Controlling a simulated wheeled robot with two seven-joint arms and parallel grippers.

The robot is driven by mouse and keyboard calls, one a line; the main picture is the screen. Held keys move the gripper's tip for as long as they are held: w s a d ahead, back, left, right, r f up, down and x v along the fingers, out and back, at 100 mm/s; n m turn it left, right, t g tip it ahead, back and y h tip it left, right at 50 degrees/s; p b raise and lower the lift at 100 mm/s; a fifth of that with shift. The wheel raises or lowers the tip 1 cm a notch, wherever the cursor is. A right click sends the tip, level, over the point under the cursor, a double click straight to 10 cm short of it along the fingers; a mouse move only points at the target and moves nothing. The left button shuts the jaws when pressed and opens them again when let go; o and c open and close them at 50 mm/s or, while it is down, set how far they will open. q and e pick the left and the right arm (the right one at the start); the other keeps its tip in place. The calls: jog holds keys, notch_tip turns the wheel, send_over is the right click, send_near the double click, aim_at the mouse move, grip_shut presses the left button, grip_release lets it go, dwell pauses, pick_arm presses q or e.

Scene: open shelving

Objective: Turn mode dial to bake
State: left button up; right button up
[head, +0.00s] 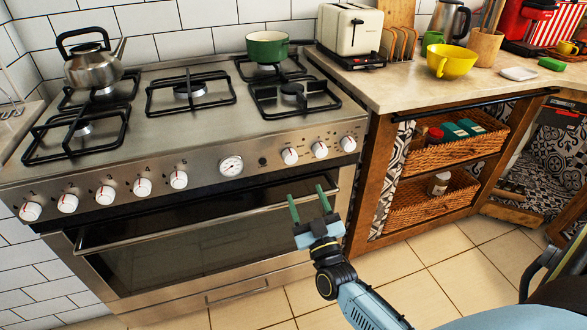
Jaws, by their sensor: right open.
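The stove's front panel (205,171) carries a row of white dials. A group of three sits at its right end: a left one (290,156), a middle one (320,150) and a right one (348,144). Their labels are too small to read, so I cannot tell which is the mode dial or what it is set to. My right gripper (308,203) is open and empty, with its two green fingers apart. In the picture it shows below these three dials, in front of the oven door's right end, touching no dial. My left gripper is not in view.
The oven door handle (205,222) runs below the panel. Several more dials and a round gauge (231,166) sit further left. A kettle (92,65) and a green pot (267,47) stand on the cooktop. A wooden counter unit with baskets (436,158) adjoins on the right.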

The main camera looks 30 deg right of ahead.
aim_at(291, 160)
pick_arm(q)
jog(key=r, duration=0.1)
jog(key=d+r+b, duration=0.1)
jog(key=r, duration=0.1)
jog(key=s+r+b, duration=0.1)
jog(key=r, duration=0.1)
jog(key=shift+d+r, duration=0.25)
pick_arm(e)
jog(key=x, duration=1)
jog(key=c, duration=1)
